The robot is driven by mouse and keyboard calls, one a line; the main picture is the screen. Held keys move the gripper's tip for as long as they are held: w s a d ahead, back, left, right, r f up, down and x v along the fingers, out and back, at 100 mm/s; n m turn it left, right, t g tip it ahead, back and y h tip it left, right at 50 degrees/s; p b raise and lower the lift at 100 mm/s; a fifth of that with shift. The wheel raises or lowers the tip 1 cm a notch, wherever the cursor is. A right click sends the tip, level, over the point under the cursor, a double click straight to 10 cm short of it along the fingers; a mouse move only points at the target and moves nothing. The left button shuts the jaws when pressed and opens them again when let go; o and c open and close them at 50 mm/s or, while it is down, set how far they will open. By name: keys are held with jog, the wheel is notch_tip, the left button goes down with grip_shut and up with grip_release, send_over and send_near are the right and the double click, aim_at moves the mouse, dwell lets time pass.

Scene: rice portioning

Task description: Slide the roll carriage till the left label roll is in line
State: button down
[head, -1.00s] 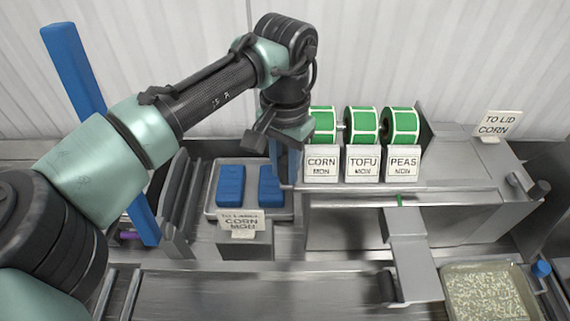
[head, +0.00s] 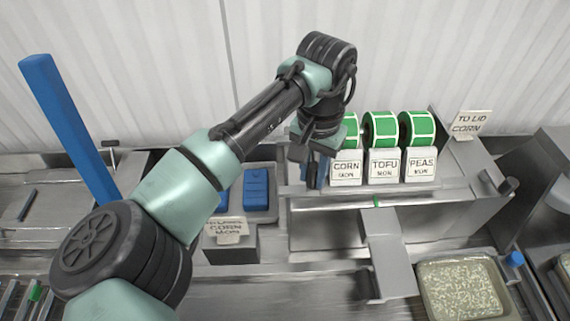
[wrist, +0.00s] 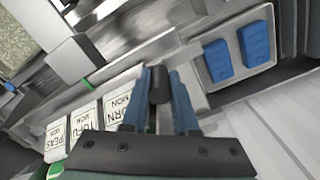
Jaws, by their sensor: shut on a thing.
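The roll carriage bears three green label rolls above cards reading CORN (head: 346,168), TOFU (head: 384,166) and PEAS (head: 420,164). The left label roll (head: 351,131), above the CORN card, is partly hidden by my arm. The middle roll (head: 381,130) stands nearly above the green mark (head: 377,201) on the ledge, slightly right of it. The left roll is left of that mark. My gripper (head: 316,172) is at the carriage's left end. In the wrist view its blue fingers are shut on a dark knob (wrist: 160,84), beside the CORN card (wrist: 119,107).
A tray with blue blocks (head: 256,188) stands left of the carriage. A metal chute (head: 388,255) runs forward below the green mark. A rice-filled tray (head: 460,289) is at front right. The ledge right of the PEAS card is clear up to a dark-ended bar (head: 508,185).

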aim_at(346, 179)
jog(key=d+p, duration=0.2)
jog(key=d, duration=0.4)
jog(key=shift+d, duration=0.25)
jog(key=c, duration=0.7)
grip_release()
jog(key=shift+d, duration=0.15)
jog(key=shift+r, duration=0.2)
notch_tip(346, 179, up, 13)
jog(key=shift+f+b, duration=0.2)
jog(key=shift+b, duration=0.8)
